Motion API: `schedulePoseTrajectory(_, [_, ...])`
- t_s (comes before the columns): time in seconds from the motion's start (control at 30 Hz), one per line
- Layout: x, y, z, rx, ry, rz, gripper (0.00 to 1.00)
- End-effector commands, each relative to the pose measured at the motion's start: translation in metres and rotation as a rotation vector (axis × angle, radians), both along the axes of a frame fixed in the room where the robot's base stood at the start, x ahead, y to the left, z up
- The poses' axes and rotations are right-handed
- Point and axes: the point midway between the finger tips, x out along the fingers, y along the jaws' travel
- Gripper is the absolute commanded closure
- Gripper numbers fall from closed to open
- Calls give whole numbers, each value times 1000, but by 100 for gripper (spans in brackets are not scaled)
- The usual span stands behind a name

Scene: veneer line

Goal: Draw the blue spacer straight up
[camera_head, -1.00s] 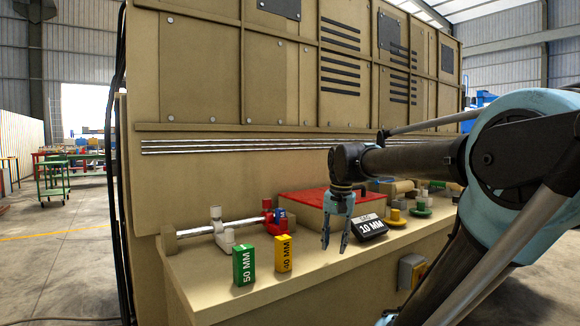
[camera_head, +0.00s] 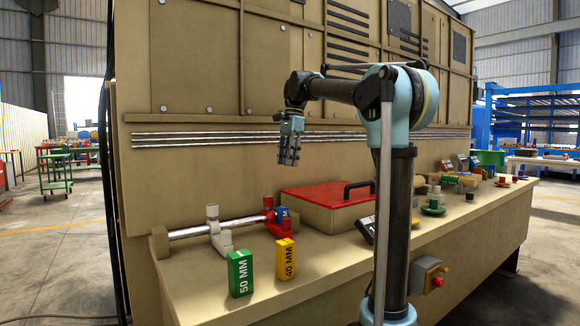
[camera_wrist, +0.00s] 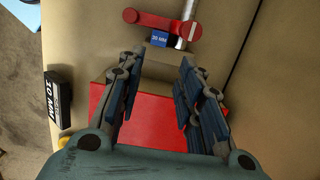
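The blue spacer (camera_head: 283,214) sits at the right end of the metal rod, against the red clamp piece (camera_head: 268,207). In the wrist view the spacer (camera_wrist: 159,38), lettered "MM", lies under the red arm (camera_wrist: 152,20), beside the rod. My gripper (camera_head: 289,158) hangs high above the bench, fingers down, over the area behind the rod and the red-lidded box. In the wrist view my gripper (camera_wrist: 157,85) has its fingers wide apart with nothing between them. The spacer shows beyond the fingertips, clear of them.
A green 50 MM block (camera_head: 240,273) and a yellow 40 MM block (camera_head: 285,259) stand at the front of the bench. A red-lidded box (camera_head: 325,193) stands right of the rod. The black 10 MM block (camera_wrist: 59,98) is partly hidden by my arm in the head view.

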Motion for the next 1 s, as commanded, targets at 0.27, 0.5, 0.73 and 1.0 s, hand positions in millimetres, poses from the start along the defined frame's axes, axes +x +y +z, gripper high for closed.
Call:
schedulePoseTrajectory(0.27, [2,-5,-23,-1,3,-19,67])
schedulePoseTrajectory(0.5, [-1,-3,-61,0,2,-21,67])
schedulePoseTrajectory(0.73, [-4,1,-98,0,2,-20,67])
schedulePoseTrajectory(1.0, [-8,6,-139,-1,2,-21,67])
